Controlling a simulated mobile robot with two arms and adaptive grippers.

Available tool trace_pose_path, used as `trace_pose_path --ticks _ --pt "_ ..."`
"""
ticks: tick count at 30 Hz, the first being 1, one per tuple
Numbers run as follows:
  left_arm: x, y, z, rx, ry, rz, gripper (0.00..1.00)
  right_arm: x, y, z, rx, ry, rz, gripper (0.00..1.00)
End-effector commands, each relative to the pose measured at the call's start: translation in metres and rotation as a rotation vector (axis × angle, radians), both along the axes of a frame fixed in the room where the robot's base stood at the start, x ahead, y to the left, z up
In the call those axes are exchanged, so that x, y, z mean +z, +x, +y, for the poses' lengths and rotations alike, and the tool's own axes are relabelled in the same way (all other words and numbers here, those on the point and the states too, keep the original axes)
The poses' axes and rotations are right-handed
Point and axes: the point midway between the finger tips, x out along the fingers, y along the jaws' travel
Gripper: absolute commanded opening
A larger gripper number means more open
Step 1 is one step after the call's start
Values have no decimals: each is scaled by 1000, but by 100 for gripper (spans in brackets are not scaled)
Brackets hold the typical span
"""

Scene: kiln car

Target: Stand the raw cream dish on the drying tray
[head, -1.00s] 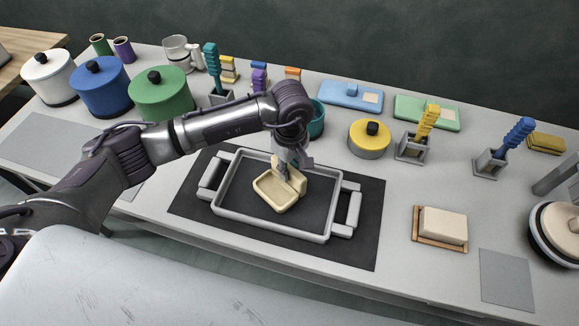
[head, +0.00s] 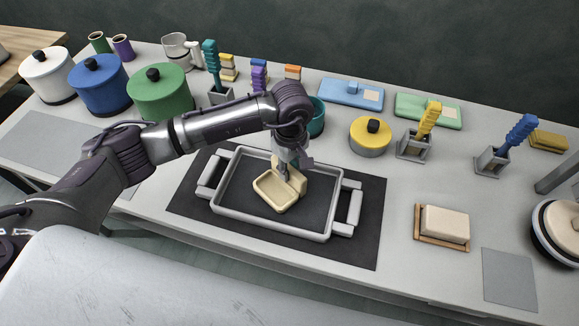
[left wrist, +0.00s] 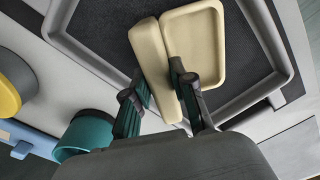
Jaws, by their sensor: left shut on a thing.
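The cream dish (head: 273,191) is pale and shallow with a raised rim and a thick upright part on one side. It is inside the outline of the grey drying tray (head: 225,200), in the middle part; I cannot tell whether it touches the tray floor. My left gripper (head: 286,172) comes from above and is shut on the dish's thick side. The left wrist view shows the two fingers (left wrist: 160,100) on either side of a wall of the dish (left wrist: 195,45), with the tray rim (left wrist: 85,55) around it. My right gripper is not in view.
The tray lies on a dark mat (head: 370,225). A teal cup (head: 316,118) stands close behind my gripper. A yellow pot (head: 370,137), grey holders with brushes (head: 415,145) and a cream block on a wooden board (head: 442,226) stand to the right. Lidded pots (head: 160,95) stand at the left.

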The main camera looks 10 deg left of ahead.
Motion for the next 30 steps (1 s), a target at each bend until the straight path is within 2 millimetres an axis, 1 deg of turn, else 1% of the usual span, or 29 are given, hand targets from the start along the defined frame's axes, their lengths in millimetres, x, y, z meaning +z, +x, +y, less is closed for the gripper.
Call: trace_pose_path --ticks 11,12,16,30 --pt "-1 0 0 0 -1 -1 0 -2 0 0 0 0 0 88" --pt "-1 0 0 0 -1 -1 31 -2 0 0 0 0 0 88" --pt "-1 0 0 0 -1 -1 53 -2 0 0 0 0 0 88" --pt "-2 0 0 0 0 0 54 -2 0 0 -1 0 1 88"
